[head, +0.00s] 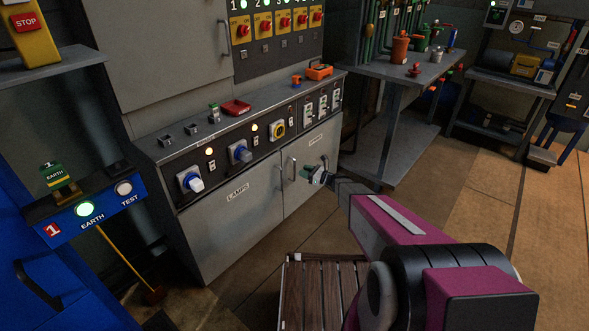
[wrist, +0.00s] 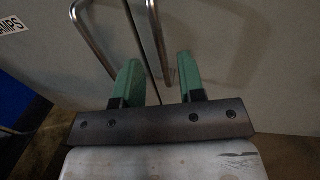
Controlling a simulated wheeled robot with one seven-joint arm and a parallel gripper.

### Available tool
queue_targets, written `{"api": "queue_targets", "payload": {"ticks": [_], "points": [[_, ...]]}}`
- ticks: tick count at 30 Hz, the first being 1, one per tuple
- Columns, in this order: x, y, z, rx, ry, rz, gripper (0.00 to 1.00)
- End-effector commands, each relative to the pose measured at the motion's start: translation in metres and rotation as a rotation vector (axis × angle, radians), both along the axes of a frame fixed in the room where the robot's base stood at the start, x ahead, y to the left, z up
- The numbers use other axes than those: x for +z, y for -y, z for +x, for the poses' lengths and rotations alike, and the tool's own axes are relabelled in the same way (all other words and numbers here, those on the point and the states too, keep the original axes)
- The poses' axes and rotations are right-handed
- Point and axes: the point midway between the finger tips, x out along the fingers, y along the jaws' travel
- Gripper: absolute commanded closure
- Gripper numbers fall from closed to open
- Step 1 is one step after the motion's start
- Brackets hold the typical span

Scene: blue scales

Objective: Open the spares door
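The grey right-hand cabinet door (head: 312,165) is shut, beside the left door (head: 235,215) labelled LAMPS. A label on the right door is too small to read. Its bar handle (head: 293,168) is at its left edge. In the wrist view this handle (wrist: 158,35) runs down toward the gap between my green fingers, and the LAMPS door's handle (wrist: 90,38) lies left of the seam. My gripper (head: 316,175) is in front of the right door, just right of the handle in the head view. It also shows in the wrist view (wrist: 160,80), open and empty.
A slatted wooden stool or crate (head: 318,290) stands on the floor below my arm. A workbench (head: 400,68) is right of the cabinet. A blue cabinet (head: 45,260) stands at the left.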

Motion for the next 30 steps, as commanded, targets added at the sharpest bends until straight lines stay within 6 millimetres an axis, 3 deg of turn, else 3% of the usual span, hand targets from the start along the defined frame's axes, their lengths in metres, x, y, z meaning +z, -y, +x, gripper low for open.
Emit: {"api": "queue_targets", "payload": {"ticks": [3, 9, 23, 27, 30], "points": [[0.000, -0.021, 0.012, 0.003, 0.002, -0.001, 0.64], [0.000, -0.045, 0.023, 0.002, 0.002, 0.000, 0.64], [0.000, -0.055, 0.027, 0.001, 0.000, -0.001, 0.64], [0.000, -0.055, 0.027, 0.001, 0.001, -0.002, 1.00], [0.000, -0.055, 0.027, 0.001, 0.002, -0.001, 1.00]]}}
